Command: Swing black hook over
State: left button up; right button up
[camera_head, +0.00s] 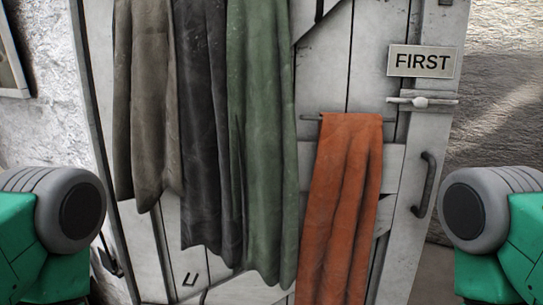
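A grey-white plank door (390,165) fills the middle of the head view. Near its lower left edge is a small dark hook-like piece (110,261), partly hard to make out. I cannot tell which of these is the black hook. A dark curved pull handle (424,185) is on the door's right side. Only green and grey parts of my two arms show, at the left and right edges. Neither gripper is in view.
Brown (147,100), black (205,130) and green (262,140) cloths hang over the door's left half. An orange cloth (342,210) hangs from a thin bar. Rough walls flank the door.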

aim_at(114, 270)
jog(key=u, duration=1.2)
